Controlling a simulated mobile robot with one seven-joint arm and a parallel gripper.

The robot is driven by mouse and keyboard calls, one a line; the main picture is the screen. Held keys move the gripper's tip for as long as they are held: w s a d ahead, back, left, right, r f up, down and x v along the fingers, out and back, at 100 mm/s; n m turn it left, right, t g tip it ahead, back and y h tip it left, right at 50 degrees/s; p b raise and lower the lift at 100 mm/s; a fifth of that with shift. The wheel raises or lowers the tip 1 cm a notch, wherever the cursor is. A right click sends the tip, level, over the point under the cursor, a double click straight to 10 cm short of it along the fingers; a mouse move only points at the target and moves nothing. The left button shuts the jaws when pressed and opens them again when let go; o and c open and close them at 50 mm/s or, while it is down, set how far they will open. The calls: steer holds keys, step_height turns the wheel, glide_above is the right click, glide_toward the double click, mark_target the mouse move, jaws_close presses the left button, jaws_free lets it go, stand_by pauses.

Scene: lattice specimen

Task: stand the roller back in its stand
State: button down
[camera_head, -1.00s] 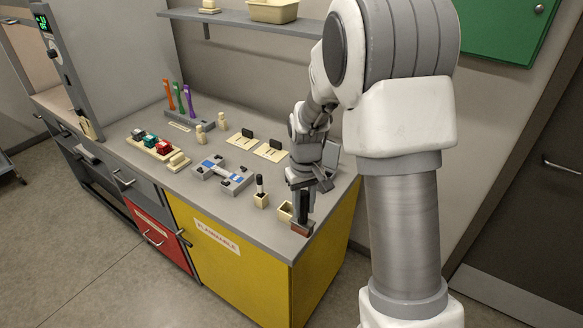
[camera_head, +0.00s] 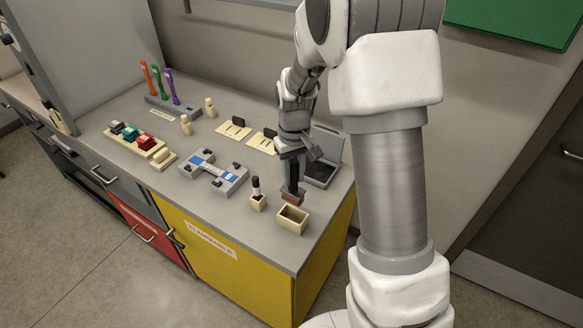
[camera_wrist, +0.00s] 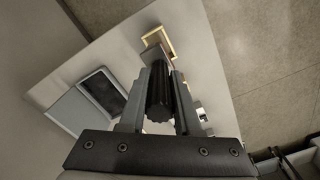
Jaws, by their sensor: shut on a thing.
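The roller (camera_head: 293,196) has a black handle and a reddish-brown head at its lower end. My gripper (camera_head: 291,167) is shut on the handle and holds the roller roughly upright, head down. In the wrist view the black ribbed handle (camera_wrist: 158,97) sits between the two grey fingers. The open-topped cream box (camera_head: 291,221), which looks like the stand, is empty near the worktop's front right corner. The roller's head appears just behind its back rim; I cannot tell whether they touch. The box's rim (camera_wrist: 159,41) shows beyond the handle in the wrist view, partly hidden.
A small cream block holding an upright black-topped item (camera_head: 257,194) stands left of the box. A grey open case (camera_head: 322,168) lies close behind, to the right. A grey fixture with blue parts (camera_head: 213,174) is farther left. The worktop's edge is just beyond the box.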

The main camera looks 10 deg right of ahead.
mark_target(294, 191)
steer(key=shift+f+b, duration=1.7)
steer(key=shift+f, duration=0.9)
steer(key=c, duration=1.2)
jaws_free()
jaws_close()
steer(key=shift+s, duration=0.1)
